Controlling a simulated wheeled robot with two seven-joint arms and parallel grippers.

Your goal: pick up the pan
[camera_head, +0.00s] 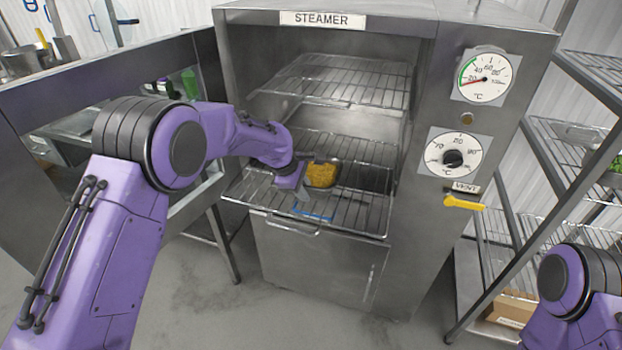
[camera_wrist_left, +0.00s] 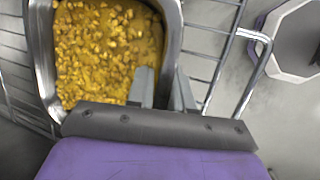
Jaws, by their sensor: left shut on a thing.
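The pan is a metal container with a rounded rim (camera_wrist_left: 43,60), filled with yellow chunky food (camera_head: 321,175). It is at the front of the pulled-out lower wire rack (camera_head: 350,215) of the steamer. My left gripper (camera_head: 308,172) reaches in from the left and is shut on the pan's rim. In the left wrist view its two fingers (camera_wrist_left: 164,90) straddle the rim, one inside over the food and one outside. The gripper partly hides the pan in the head view. My right gripper is out of view.
The steamer (camera_head: 400,20) stands open, its door (camera_head: 110,75) swung to the left. An upper wire rack (camera_head: 335,82) is above the pan. A wire shelf unit (camera_head: 540,200) stands at the right. Floor is clear in front of the steamer.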

